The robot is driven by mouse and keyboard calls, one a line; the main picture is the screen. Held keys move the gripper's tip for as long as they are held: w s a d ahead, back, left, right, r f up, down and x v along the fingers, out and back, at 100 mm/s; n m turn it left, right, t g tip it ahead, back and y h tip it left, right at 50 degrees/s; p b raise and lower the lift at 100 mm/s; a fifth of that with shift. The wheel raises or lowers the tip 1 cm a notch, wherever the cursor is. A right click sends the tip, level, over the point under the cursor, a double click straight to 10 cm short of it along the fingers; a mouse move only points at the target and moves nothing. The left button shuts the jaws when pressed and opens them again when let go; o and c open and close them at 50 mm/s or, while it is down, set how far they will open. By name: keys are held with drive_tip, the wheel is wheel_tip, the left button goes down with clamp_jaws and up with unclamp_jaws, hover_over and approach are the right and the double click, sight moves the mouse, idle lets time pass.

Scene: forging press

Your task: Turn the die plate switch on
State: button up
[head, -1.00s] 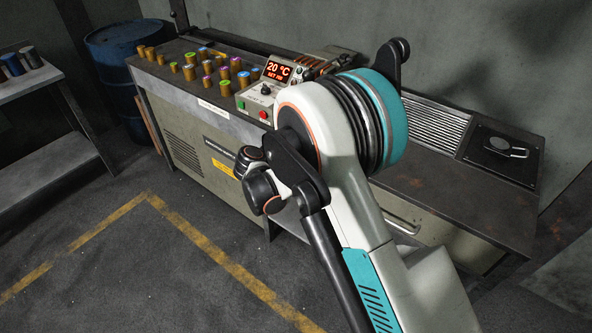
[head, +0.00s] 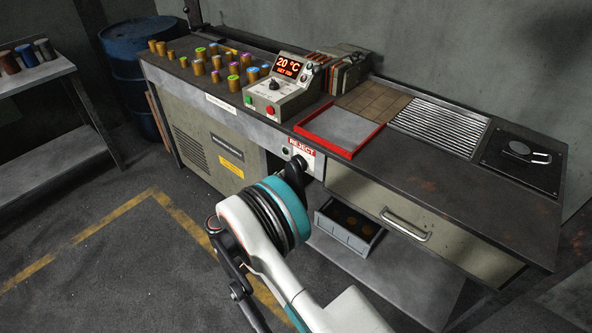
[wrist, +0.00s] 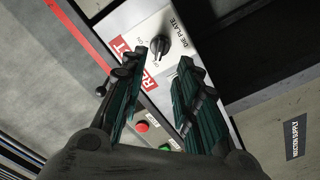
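The die plate switch (wrist: 158,46) is a black rotary knob on a white panel (wrist: 181,22) lettered DIE PLATE in the wrist view. Small markings surround the knob; I cannot tell its setting for sure. A red and white REJECT label (wrist: 136,66) is beside it. My gripper (wrist: 161,57) is open, its dark green fingers on either side of the line toward the knob. I see no contact, and the gap in depth is unclear. In the head view, the panel is on the bench front below the REJECT label (head: 302,147); my arm hides the gripper.
A control box (head: 278,95) reading 20 °C stands on the bench, with a red and a green button. A red-rimmed tray (head: 379,136) is to its right. A drawer handle (head: 405,226) sticks out at the front. A grey bin (head: 340,232) sits below.

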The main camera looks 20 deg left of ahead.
sight(300, 164)
drive_tip(key=b+x, duration=0.2)
drive_tip(key=x, duration=0.6)
drive_tip(key=shift+w, duration=0.3)
drive_tip(key=shift+d, duration=0.15)
drive_tip(key=shift+c, duration=0.5)
drive_tip(key=c, duration=0.6)
